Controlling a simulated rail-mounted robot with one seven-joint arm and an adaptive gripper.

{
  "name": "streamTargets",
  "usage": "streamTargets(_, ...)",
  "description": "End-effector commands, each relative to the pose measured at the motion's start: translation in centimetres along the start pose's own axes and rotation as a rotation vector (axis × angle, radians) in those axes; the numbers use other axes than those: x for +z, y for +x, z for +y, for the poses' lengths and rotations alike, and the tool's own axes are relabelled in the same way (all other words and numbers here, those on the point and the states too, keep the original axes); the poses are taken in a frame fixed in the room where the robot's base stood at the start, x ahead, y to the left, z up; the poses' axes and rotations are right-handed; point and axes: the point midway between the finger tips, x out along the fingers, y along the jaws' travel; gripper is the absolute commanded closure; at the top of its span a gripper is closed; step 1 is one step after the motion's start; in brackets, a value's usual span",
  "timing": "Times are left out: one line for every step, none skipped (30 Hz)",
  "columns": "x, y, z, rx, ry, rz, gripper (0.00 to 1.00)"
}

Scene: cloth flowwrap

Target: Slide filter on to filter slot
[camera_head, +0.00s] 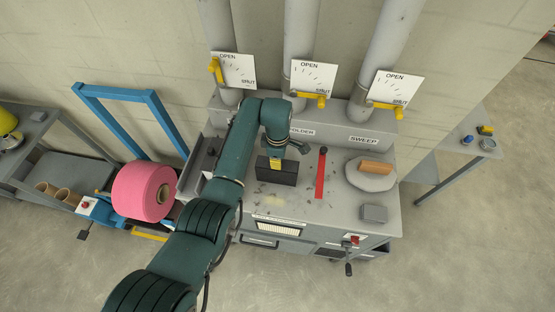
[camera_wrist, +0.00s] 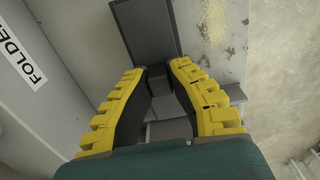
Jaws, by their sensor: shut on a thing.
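My gripper (camera_head: 275,161) is over the machine's worktop, left of its middle, pointing down at a dark grey block (camera_head: 279,177). In the wrist view the yellow-backed fingers of my gripper (camera_wrist: 159,74) close in on a small dark grey part, with a wider dark grey panel (camera_wrist: 145,32) beyond it. I cannot tell for sure whether this dark block is the filter. A pale, ribbed panel (camera_head: 278,229) sits in an opening in the machine's front face. The fingertips' contact is partly hidden in the head view.
A red strip (camera_head: 320,178) with a black knob stands right of the block. A round grey plate (camera_head: 370,176) bears an orange-brown block (camera_head: 376,168). A grey box (camera_head: 374,213) sits front right. Pipes with yellow valve levers rise behind. A pink roll (camera_head: 144,191) is at left.

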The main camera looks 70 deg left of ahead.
Motion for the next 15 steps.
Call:
streamTargets(0.00,0.07,-0.01,0.000,0.000,0.000,1.00)
streamTargets(0.00,0.10,-0.02,-0.001,0.000,0.000,1.00)
streamTargets(0.00,0.13,-0.02,-0.001,0.000,0.000,1.00)
streamTargets(0.00,0.15,-0.03,-0.001,0.000,0.000,1.00)
streamTargets(0.00,0.17,-0.03,-0.001,0.000,0.000,1.00)
streamTargets(0.00,0.20,-0.03,-0.001,0.000,0.000,1.00)
streamTargets(0.00,0.22,-0.03,-0.001,0.000,0.000,1.00)
streamTargets(0.00,0.24,-0.04,-0.001,0.000,0.000,1.00)
streamTargets(0.00,0.27,-0.04,-0.001,0.000,0.000,1.00)
streamTargets(0.00,0.25,-0.03,-0.001,0.000,0.000,0.77)
streamTargets(0.00,0.25,-0.03,-0.001,0.000,0.000,0.71)
streamTargets(0.00,0.25,-0.04,-0.001,0.000,0.000,0.63)
streamTargets(0.00,0.25,-0.04,-0.001,0.000,0.000,0.58)
streamTargets(0.00,0.25,-0.04,-0.001,0.000,0.000,0.58)
streamTargets(0.00,0.25,-0.04,-0.001,0.000,0.000,0.58)
